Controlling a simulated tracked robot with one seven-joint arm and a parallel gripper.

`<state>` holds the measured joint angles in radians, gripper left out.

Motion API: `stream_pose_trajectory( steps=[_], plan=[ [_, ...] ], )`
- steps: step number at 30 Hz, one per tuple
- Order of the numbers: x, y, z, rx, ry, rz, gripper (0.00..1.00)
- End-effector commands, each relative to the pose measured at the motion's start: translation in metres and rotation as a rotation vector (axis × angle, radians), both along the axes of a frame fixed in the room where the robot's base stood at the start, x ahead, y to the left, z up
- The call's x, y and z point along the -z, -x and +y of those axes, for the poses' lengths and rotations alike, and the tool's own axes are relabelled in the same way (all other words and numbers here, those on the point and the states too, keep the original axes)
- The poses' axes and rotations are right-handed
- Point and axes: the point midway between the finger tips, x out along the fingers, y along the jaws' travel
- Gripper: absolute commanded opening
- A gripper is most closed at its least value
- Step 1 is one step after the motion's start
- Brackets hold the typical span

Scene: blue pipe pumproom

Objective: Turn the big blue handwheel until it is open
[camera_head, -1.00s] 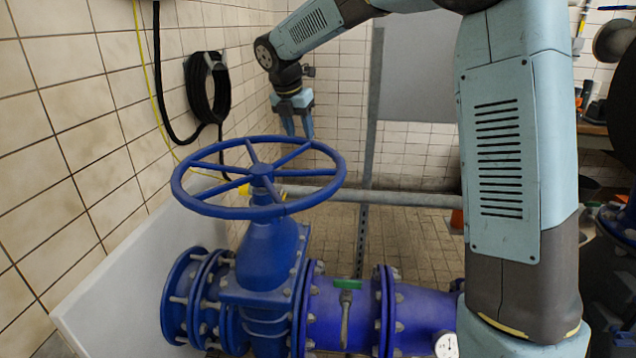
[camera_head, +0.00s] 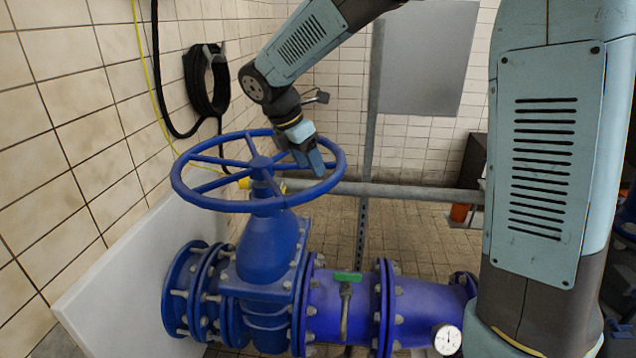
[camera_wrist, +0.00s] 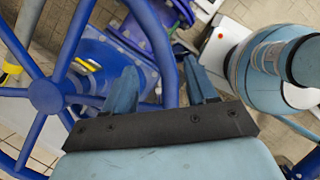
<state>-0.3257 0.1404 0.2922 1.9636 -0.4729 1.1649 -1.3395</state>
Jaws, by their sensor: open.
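The big blue handwheel (camera_head: 232,205) lies nearly flat on top of the blue valve body (camera_head: 268,250). My gripper (camera_head: 312,172) is at the right side of its rim, pointing down. In the wrist view the handwheel's hub (camera_wrist: 46,96) and spokes show at the left. There, my gripper (camera_wrist: 160,66) has its two fingers apart, with the blue rim passing through the gap between them in the picture. I cannot tell how deep the rim sits between the fingers or whether they touch it.
A grey horizontal rail (camera_head: 400,191) and upright post (camera_head: 373,90) stand behind. A coiled black hose (camera_head: 205,85) hangs on the tiled left wall.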

Motion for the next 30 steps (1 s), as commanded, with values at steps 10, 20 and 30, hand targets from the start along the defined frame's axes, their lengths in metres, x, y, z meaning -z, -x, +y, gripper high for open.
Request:
stream_pose_trajectory(
  steps=[10,20,30],
  plan=[
    [0.050,-0.009,-0.019,0.001,0.000,0.002,0.57],
    [0.064,-0.011,-0.025,-0.001,-0.001,0.001,0.57],
    [0.064,-0.011,-0.025,0.000,-0.001,0.001,0.42]
  ],
)
